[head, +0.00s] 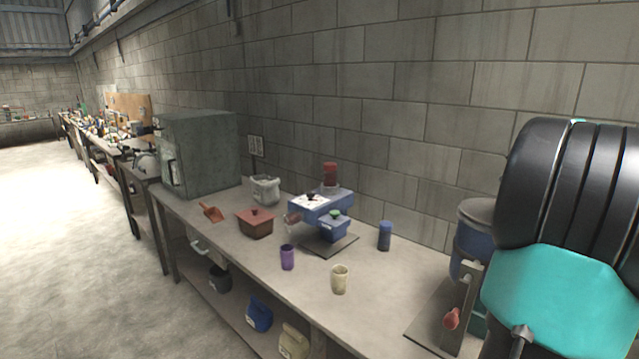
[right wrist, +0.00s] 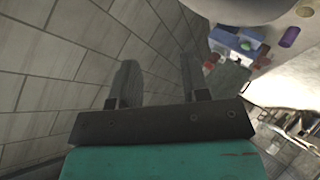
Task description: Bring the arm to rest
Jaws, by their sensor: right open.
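My right arm (head: 560,290), black and teal, fills the right edge of the head view, in front of the wall and the right end of the bench. Its fingers cannot be made out there. In the right wrist view my right gripper (right wrist: 157,72) has its two grey fingers spread apart. Only the block wall shows between them, and they hold nothing. My left gripper and left arm are not in view.
The long bench (head: 375,325) holds a blue machine (head: 322,207), a brown lidded box (head: 255,223), a purple cup (head: 287,257), a cream cup (head: 339,279) and a dark blue canister (head: 384,236). A grey cabinet (head: 205,150) stands at its far end.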

